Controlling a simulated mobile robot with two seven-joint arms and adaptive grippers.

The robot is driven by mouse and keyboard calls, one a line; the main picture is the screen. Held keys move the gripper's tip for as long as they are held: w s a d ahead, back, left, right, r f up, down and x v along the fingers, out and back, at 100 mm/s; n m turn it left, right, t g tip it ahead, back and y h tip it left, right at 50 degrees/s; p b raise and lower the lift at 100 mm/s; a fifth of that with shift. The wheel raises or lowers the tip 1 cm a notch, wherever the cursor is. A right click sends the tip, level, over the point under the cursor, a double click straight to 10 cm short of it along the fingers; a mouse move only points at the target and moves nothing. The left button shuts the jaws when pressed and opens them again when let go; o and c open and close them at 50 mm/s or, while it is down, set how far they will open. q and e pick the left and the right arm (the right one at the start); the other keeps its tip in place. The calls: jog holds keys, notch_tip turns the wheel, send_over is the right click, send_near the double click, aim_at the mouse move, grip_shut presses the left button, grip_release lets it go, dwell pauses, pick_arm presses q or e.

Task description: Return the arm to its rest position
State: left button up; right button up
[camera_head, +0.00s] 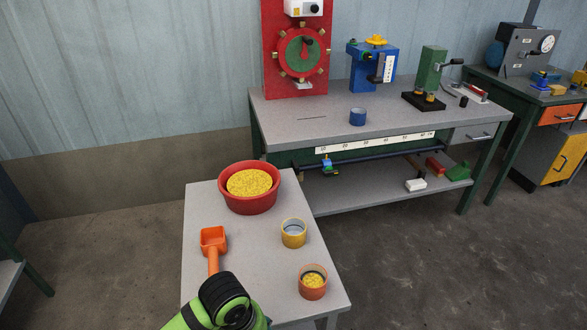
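A green and black part of one of my arms shows at the bottom edge of the head view, left of centre, over the near end of the small grey table (204,205). No gripper fingers show, and I cannot tell which arm it is. An orange scoop (214,240) lies on the table, its handle pointing toward my arm and its end hidden behind the black part. A red bowl (250,205) of yellow grains stands at the back. A yellow cup (293,239) looks empty. An orange cup (313,291) holds some yellow grains.
A grey workbench (340,118) behind carries a red panel with a dial (302,52), a blue device (372,66), a blue cup (357,117) and a green press (431,72). Its shelf holds small items. Another bench (545,93) stands right. Floor at right is clear.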

pick_arm(q)
jog(key=s+a+t+y, duration=0.1)
jog(key=s+a+t, duration=0.2)
jog(key=s+a, duration=0.9)
notch_tip(320, 180, down, 22)
jog(key=s+r+g+p, duration=0.1)
jog(key=s+g+p, duration=0.1)
jog(key=s+a+f+p, duration=0.1)
jog(key=s+a+f, duration=0.1)
jog(key=s+f, duration=1.1)
jog(key=s, duration=0.3)
jog(key=shift+a+g+y+p, duration=0.15)
jog(key=shift+g+y+p, duration=0.15)
jog(key=shift+g+p, duration=0.1)
pick_arm(e)
jog(key=shift+g, duration=0.3)
jog(key=s+r, duration=0.2)
jog(key=r, duration=0.1)
jog(key=shift+s+d+r, duration=0.2)
jog(key=shift+s+r, duration=0.1)
jog(key=shift+s, duration=0.1)
